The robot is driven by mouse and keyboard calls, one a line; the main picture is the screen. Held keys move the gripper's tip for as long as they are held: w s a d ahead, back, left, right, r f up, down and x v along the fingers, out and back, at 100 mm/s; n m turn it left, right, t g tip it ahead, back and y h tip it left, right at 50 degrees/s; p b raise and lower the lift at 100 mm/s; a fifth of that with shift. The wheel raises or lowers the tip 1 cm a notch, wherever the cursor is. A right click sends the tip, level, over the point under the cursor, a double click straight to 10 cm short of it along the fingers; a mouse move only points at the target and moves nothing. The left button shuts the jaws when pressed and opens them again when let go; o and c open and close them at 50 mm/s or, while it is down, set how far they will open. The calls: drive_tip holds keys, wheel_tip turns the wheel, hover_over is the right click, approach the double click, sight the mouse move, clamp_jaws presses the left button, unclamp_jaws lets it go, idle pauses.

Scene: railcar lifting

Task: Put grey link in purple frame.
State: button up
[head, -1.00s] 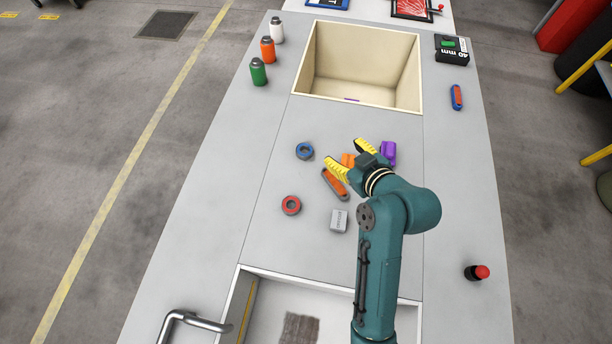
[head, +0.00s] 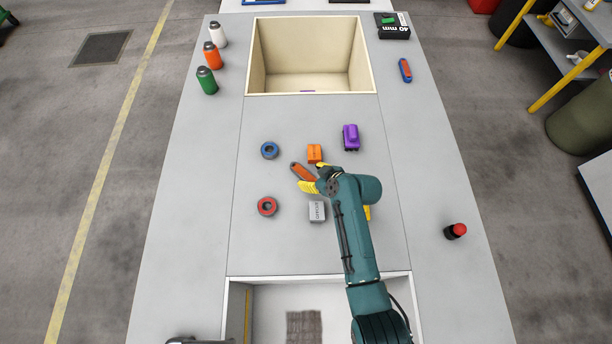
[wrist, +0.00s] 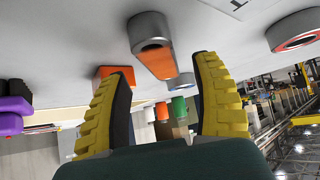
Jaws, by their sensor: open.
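The grey link, an elongated piece with grey ends and an orange middle (head: 303,172), lies slantwise on the table. My gripper (wrist: 163,72) is open and empty. In the wrist view the link (wrist: 152,35) shows ahead, between and beyond my fingertips, apart from them. In the head view one yellow finger is close beside the link's lower end; my arm mostly hides the other. No purple frame is clearly visible. A thin purple strip (head: 307,91) shows at the near inner wall of the cream bin, mostly hidden by that wall.
Near the link are an orange block (head: 315,153), a purple piece (head: 350,138), a grey block (head: 317,211), a blue ring (head: 269,150) and a red ring (head: 267,206). The cream bin (head: 369,65) is behind. Bottles (head: 207,81) stand left; a red button (head: 456,231) is right.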

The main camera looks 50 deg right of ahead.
sight(306, 175)
drive_tip(key=x, duration=0.3)
drive_tip(key=shift+w+a+f+b, duration=0.1)
drive_tip(key=shift+w+a+b, duration=0.1)
drive_tip(key=shift+b, duration=0.15)
drive_tip(key=shift+s, duration=0.1)
clamp_jaws()
